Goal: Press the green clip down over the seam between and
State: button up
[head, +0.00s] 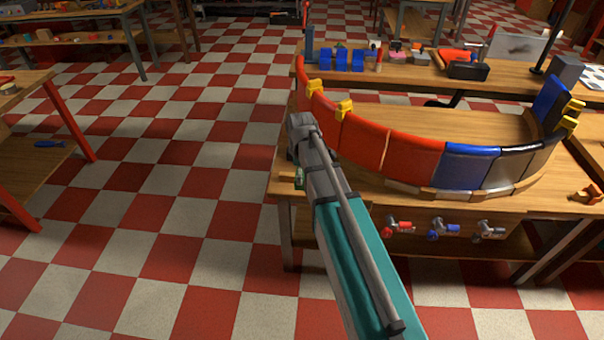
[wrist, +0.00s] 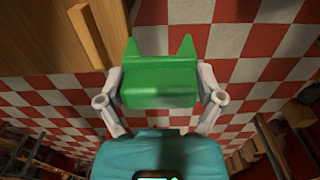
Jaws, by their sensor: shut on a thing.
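In the wrist view the green clip (wrist: 160,82) is a block with two pointed prongs. It is held between the two grey fingers of my gripper (wrist: 160,90). The prongs point away from the teal wrist. A curved wall of panels stands on the table: red panels (head: 414,163), a blue panel (head: 469,168) and grey ones (head: 509,167). The clip is apart from the wall, left of it. Seams between the front panels look bare.
Yellow clips (head: 344,109) sit on the wall's left top edge, with more (head: 570,122) at the right end. The wooden table (head: 440,193) has several coloured handles (head: 400,225) on its front. A back table (head: 420,85) holds blue blocks. Checkered floor lies open at left.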

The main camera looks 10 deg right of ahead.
jog(key=shift+r+p, duration=2.35)
jog(key=shift+r, duration=0.1)
jog(key=shift+a, duration=0.1)
